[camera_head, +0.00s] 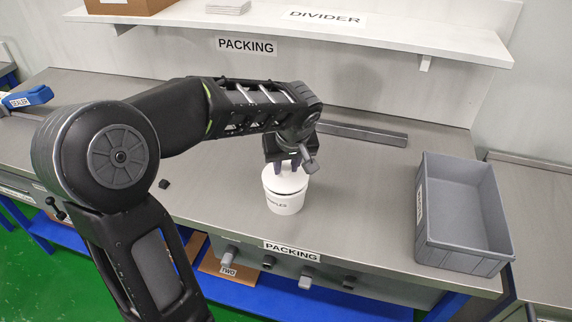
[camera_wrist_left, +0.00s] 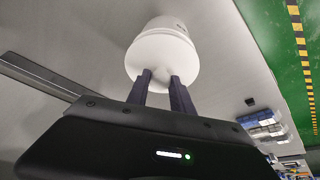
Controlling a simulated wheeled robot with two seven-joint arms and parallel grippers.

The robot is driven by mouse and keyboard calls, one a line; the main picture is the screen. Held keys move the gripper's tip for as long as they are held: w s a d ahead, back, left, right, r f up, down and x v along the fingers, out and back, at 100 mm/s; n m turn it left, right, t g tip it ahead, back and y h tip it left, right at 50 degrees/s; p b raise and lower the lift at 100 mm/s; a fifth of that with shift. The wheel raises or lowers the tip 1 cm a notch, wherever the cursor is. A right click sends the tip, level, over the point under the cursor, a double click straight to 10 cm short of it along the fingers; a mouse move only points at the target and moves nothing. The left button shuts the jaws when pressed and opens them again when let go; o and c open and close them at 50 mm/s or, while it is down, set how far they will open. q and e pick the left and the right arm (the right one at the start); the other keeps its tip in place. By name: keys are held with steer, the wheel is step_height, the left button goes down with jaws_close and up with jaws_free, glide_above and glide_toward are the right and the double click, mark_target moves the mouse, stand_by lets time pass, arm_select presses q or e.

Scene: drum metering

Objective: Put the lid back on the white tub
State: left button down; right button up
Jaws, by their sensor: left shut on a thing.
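The white tub (camera_head: 284,204) stands upright on the grey bench, near its front edge, with a dark printed label on its side. The white round lid (camera_head: 286,181) is at the tub's mouth, with a thin dark line between its rim and the tub. I cannot tell whether it is seated. My left gripper (camera_head: 288,168) points down from above, its dark fingers shut on the lid. In the left wrist view the lid (camera_wrist_left: 160,57) is at the fingertips and hides most of the tub (camera_wrist_left: 165,23) behind it. My right gripper is not in view.
An empty grey crate (camera_head: 440,250) stands on the bench at the right. A dark bar (camera_head: 360,134) lies behind the tub. A blue sealer (camera_head: 28,97) is at the far left, and a small black piece (camera_head: 164,184) lies left of the tub. The bench between tub and crate is clear.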

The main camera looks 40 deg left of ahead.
arm_select(q)
steer(key=b, duration=0.2)
steer(key=shift+f+b, duration=0.2)
steer(key=shift+b, duration=0.2)
stand_by(3.1)
steer(key=c, duration=0.6)
jaws_free()
steer(key=shift+o, duration=0.2)
steer(key=shift+r, duration=0.1)
steer(key=shift+r+p, duration=2.1)
steer(key=shift+r, duration=1.35)
steer(key=shift+c, duration=0.4)
jaws_close()
